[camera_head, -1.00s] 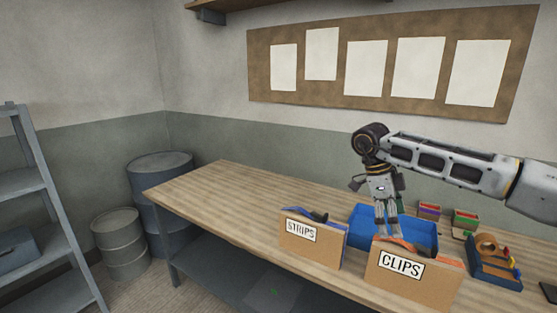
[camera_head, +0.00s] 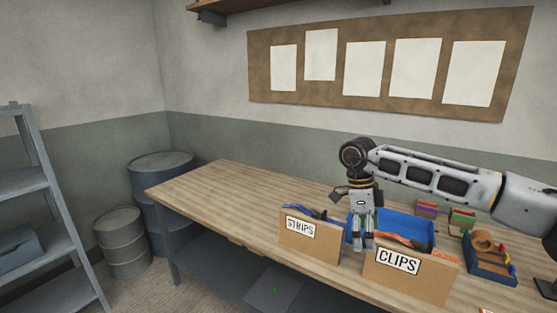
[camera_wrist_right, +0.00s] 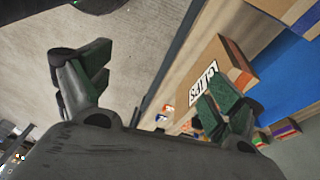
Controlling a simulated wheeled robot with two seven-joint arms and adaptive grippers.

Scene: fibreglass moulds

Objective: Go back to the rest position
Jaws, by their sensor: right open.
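My right gripper (camera_head: 362,246) hangs from the arm that comes in from the right, over the table between the STRIPS box (camera_head: 309,238) and the CLIPS box (camera_head: 405,272). Its fingers point down. In the right wrist view the two fingers of my right gripper (camera_wrist_right: 155,95) stand wide apart with nothing between them. The CLIPS box (camera_wrist_right: 195,82) shows there beside the right finger.
A blue tray (camera_head: 420,226) lies behind the boxes. A blue organizer (camera_head: 492,266) with a tape roll and small red and green bins (camera_head: 461,219) stand at the right. The table's left part (camera_head: 220,195) is clear. Drums (camera_head: 124,243) and a shelf (camera_head: 40,190) stand at the left.

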